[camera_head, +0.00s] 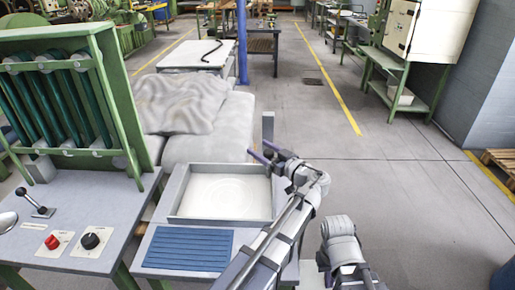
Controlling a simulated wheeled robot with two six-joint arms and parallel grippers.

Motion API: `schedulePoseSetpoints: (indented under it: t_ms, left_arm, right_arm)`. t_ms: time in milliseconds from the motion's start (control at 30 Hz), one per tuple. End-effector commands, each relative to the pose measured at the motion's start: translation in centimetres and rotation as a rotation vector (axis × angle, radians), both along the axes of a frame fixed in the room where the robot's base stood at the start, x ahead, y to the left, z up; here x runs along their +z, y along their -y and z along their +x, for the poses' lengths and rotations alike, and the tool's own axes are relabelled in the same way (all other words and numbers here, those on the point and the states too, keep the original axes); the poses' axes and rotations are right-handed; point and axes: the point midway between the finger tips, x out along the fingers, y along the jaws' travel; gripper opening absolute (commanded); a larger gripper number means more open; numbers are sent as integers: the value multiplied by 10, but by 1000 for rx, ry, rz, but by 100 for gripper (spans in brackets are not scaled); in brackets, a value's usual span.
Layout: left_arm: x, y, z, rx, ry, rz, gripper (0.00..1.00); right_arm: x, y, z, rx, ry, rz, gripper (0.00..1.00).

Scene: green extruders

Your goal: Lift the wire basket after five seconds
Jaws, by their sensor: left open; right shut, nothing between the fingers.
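I cannot make out a wire basket in the head view. A shallow grey square tray (178,190) with a pale, faintly ringed bottom is set in the bench in front of me. My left arm reaches up from the bottom edge, along the tray's right side. My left gripper (260,152) is open and empty, with its dark purple fingers pointing left near the tray's back right corner. A short grey post (268,127) stands just behind it. Part of my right arm shows at the lower right of the bench, but I cannot see its fingers.
A blue ribbed mat (188,249) lies in front of the tray. At left, a green-framed rack (60,105) of dark tubes stands behind a panel with a lever (38,206), red button (52,242) and black knob (90,241). Grey covered bulk (190,110) lies behind. Floor at right is clear.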

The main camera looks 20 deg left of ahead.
Motion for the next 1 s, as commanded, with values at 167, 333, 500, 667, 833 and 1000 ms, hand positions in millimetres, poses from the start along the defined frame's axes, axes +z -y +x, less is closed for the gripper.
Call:
schedulePoseSetpoints:
  t_ms: [167,333,500,667,833,1000]
  left_arm:
    - [0,0,0,0,0,0,63]
    - [0,0,0,0,0,0,44]
    - [0,0,0,0,0,0,24]
    - [0,0,0,0,0,0,6]
    - [0,0,0,0,0,0,0]
    - [0,0,0,0,0,0,0]
  right_arm:
    - [0,0,0,0,0,0,0]
    - [0,0,0,0,0,0,0]
    - [0,0,0,0,0,0,0]
    - [0,0,0,0,0,0,0]
    - [0,0,0,0,0,0,0]
    - [0,0,0,0,0,0,0]
